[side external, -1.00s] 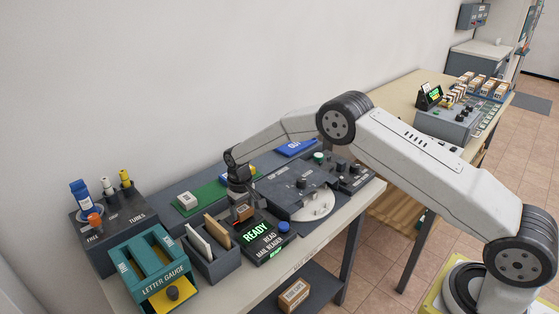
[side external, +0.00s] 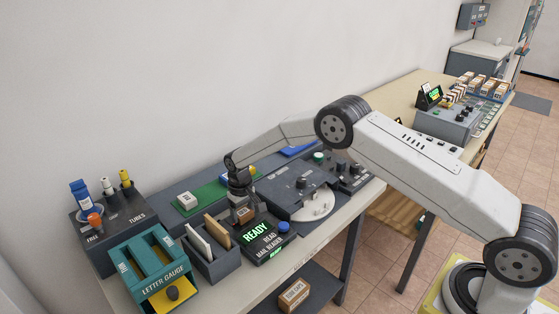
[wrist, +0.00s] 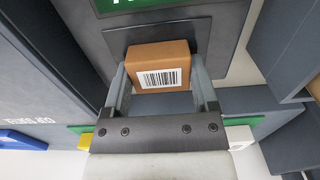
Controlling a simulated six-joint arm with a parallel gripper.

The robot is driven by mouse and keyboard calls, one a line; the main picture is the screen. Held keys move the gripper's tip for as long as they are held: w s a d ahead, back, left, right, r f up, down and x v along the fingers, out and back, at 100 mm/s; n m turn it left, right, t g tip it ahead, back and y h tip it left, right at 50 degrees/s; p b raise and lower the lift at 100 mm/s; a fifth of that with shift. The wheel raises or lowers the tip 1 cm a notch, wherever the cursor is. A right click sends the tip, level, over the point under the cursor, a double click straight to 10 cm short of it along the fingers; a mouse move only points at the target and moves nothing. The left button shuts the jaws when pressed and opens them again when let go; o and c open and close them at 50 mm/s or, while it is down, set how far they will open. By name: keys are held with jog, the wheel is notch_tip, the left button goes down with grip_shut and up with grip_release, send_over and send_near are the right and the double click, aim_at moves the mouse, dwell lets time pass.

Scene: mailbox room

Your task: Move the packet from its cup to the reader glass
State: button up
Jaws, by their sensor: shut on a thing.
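The packet (wrist: 160,65) is a small brown box with a white barcode label facing the wrist camera. My gripper (wrist: 160,85) is shut on it, one finger on each side. In the side view my gripper (side external: 241,205) points down at the back left part of the mail reader, and the packet (side external: 244,214) shows low between its fingers. The reader glass (wrist: 203,32) is a dark square panel behind the packet in the wrist view. I cannot tell whether the packet touches the glass. The packet's cup is not clearly seen.
The mail reader's screen (side external: 256,232) reads READY in green, with a blue button (side external: 284,227) beside it. An envelope holder (side external: 213,262) stands close to the left of my gripper. A dark machine with knobs (side external: 297,188) is to the right. A green mat (side external: 209,195) lies behind.

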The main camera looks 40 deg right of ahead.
jog(key=o, duration=1.1)
jog(key=shift+r, duration=0.2)
jog(key=shift+r, duration=2.8)
jog(key=shift+s+r, duration=0.1)
jog(key=shift+r, duration=0.05)
